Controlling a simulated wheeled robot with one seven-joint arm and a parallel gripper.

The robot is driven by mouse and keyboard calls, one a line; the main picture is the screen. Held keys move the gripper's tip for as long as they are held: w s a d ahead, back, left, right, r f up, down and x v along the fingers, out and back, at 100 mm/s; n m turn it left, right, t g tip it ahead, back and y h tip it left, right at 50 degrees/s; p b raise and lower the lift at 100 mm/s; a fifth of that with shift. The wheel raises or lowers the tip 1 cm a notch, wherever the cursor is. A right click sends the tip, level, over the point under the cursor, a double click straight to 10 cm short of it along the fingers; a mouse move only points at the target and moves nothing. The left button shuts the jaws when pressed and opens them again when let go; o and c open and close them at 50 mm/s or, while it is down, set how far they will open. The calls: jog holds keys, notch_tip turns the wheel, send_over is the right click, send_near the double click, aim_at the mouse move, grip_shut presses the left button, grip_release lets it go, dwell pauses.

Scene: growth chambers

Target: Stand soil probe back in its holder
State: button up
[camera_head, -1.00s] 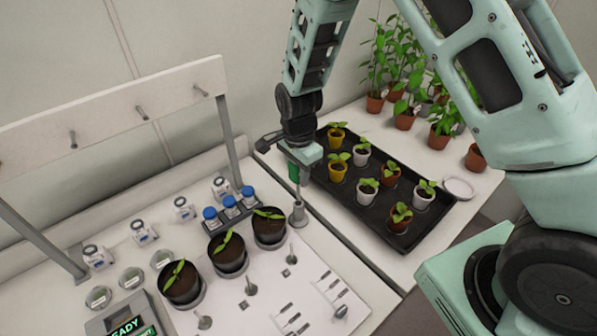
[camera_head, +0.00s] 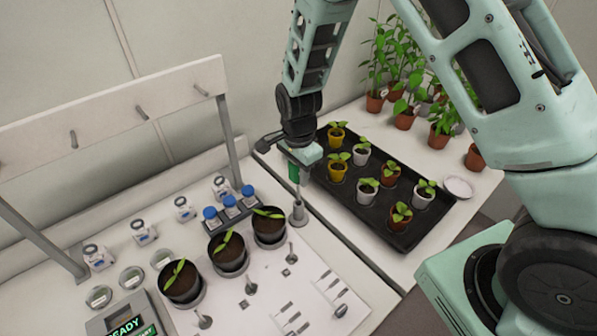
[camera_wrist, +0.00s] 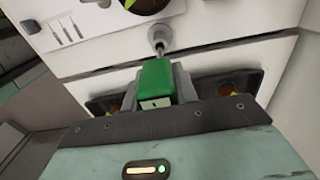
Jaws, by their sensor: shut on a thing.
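The soil probe has a green handle (camera_head: 293,173) and a thin metal shaft pointing down. My gripper (camera_head: 303,160) is shut on the handle, which fills the jaws in the wrist view (camera_wrist: 155,82). The holder (camera_head: 298,214) is a small grey cylinder on a round foot at the bench's right edge, directly below the probe. It also shows in the wrist view (camera_wrist: 160,38), just beyond the handle. The probe looks nearly upright and its shaft reaches down to the holder's top. I cannot tell how far the tip is inside.
Dark pots with seedlings (camera_head: 228,252) stand left of the holder, with blue-capped bottles (camera_head: 230,202) behind. A black seedling tray (camera_head: 345,196) lies close on the right, across a gap between benches. A white board with small tools (camera_head: 285,290) lies in front.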

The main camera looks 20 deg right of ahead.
aim_at(299, 200)
jog(key=shift+f, duration=0.3)
jog(key=shift+f+b, duration=1.1)
jog(key=shift+f, duration=0.35)
jog(key=shift+f, duration=0.35)
jog(key=shift+f+b, duration=1.15)
jog(key=shift+f, duration=0.25)
jog(key=shift+f, duration=0.1)
jog(key=o, duration=1.2)
jog(key=shift+c, duration=0.2)
